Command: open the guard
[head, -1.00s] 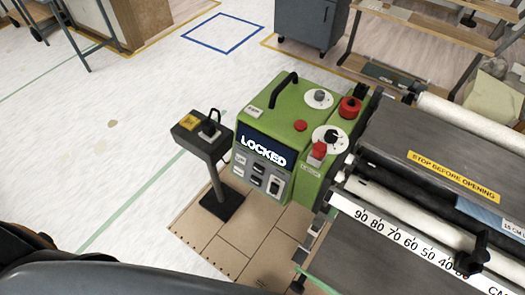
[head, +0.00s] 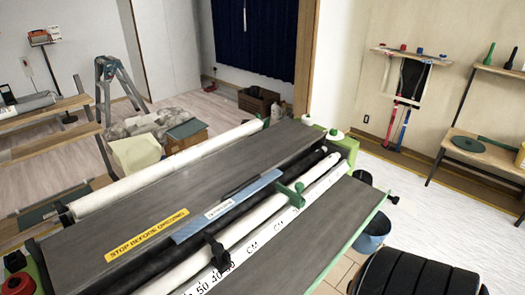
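The pasting machine runs diagonally through the middle of the head view. Its long dark grey top panel (head: 190,190) carries a yellow "STOP BEFORE OPENING" label (head: 146,235) and appears to be the guard. It lies flat between a white roller (head: 160,170) behind and black and white rollers in front. A blue label strip (head: 226,206) lies along its front edge. A green handle-like part (head: 289,192) and a black clamp (head: 217,251) sit along the front rollers and white centimetre scale (head: 240,249). Neither gripper shows.
A red button (head: 18,284) of the control unit shows at the bottom left corner. Shelves (head: 45,145) stand at left, a tool rack (head: 410,80) on the back wall. White floor at right is partly clear.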

